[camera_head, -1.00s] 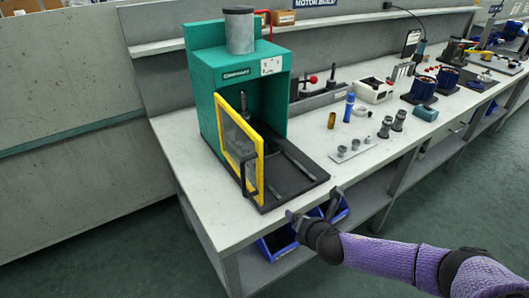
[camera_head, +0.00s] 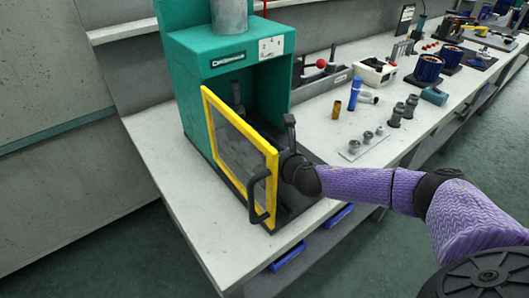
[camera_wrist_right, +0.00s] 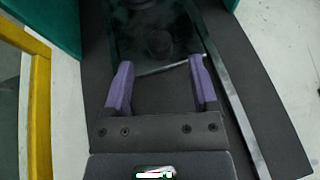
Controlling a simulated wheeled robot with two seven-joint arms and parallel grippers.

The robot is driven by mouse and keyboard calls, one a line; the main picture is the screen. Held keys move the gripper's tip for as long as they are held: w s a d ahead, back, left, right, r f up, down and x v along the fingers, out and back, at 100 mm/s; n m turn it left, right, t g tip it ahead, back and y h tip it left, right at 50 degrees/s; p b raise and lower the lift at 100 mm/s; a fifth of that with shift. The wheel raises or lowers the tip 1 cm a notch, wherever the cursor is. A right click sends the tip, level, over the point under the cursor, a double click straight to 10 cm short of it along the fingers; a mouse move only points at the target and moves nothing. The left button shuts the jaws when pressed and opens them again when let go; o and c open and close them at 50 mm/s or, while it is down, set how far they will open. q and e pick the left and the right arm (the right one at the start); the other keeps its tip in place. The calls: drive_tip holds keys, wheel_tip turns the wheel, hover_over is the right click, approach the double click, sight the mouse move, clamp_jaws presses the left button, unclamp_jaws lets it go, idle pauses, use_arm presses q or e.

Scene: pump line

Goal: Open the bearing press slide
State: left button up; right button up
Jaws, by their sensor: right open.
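The bearing press is a green cabinet (camera_head: 190,105) with a grey cylinder (camera_head: 229,14) on top. Its yellow-framed clear door (camera_head: 240,148) with a black handle (camera_head: 259,197) stands swung outward. The dark slide base (camera_head: 289,208) with rails extends from the cabinet's opening. My right gripper (camera_head: 288,150) reaches in over the base behind the door edge, which partly hides it. In the right wrist view my right gripper (camera_wrist_right: 160,80) is open and empty, its fingers pointing inward. A thin grey bar (camera_wrist_right: 170,66) crosses near the fingertips; contact cannot be told. My left gripper is out of view.
The yellow door frame (camera_wrist_right: 41,110) is close on the left in the wrist view. A plate with grey parts (camera_head: 362,145), a blue bottle (camera_head: 355,93) and a brass cylinder (camera_head: 336,110) stand to the right. The bench front left (camera_head: 185,200) is clear.

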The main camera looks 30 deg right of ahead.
drive_tip(key=b+x, duration=0.1)
drive_tip(key=x, duration=0.2)
drive_tip(key=shift+f, duration=0.25)
drive_tip(key=shift+w, duration=0.35)
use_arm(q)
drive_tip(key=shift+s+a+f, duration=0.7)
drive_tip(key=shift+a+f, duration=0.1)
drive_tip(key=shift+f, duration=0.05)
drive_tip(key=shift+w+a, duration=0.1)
use_arm(e)
clamp_jaws()
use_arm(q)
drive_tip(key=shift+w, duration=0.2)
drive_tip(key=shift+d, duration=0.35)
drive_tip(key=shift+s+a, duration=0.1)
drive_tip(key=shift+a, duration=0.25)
